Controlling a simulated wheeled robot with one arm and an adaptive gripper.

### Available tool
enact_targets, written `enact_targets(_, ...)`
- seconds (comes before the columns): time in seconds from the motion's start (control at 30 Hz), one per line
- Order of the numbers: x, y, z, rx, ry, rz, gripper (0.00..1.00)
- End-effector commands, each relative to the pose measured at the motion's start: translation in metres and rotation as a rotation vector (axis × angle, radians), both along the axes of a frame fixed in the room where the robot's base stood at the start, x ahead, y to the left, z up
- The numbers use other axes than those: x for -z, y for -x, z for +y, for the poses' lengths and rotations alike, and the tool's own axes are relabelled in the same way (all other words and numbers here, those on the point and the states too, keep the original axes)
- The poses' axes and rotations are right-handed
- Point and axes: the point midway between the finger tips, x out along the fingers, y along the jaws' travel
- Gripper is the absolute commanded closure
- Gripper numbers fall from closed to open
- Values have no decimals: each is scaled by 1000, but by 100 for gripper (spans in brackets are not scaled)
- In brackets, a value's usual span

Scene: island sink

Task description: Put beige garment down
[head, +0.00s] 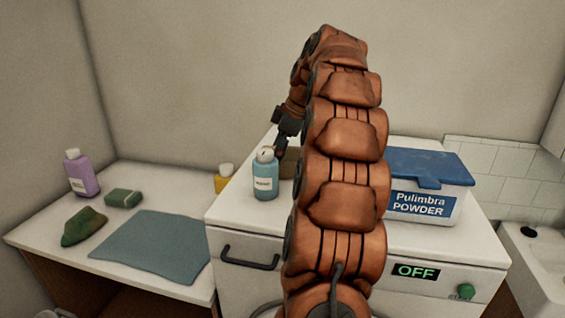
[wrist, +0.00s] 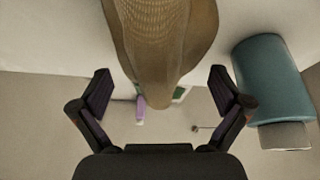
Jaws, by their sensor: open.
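The beige garment (wrist: 165,40), brownish and knit-textured, fills the top middle of the wrist view. Its rounded end lies between the spread fingers of my gripper (wrist: 160,90), with clear gaps on both sides. In the head view, a small brown part of the garment (head: 289,163) shows on the white machine top, just left of my arm; the rest is hidden behind the arm. My gripper (head: 281,146) is open above it, partly hidden.
A teal bottle (head: 265,183) stands close beside the garment and also shows in the wrist view (wrist: 272,80). A Pulimbra powder box (head: 425,190) sits right of my arm. A yellow bottle (head: 222,184) is behind left. The left table holds a blue-grey cloth (head: 155,245) and a purple bottle (head: 82,175).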

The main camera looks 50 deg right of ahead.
Motion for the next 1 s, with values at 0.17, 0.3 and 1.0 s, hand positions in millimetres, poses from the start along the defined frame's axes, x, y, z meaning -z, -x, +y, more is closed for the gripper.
enact_targets(0.17,0,0,0,0,0,0,11)
enact_targets(0.3,0,0,0,0,0,0,26)
enact_targets(1.0,0,0,0,0,0,0,72)
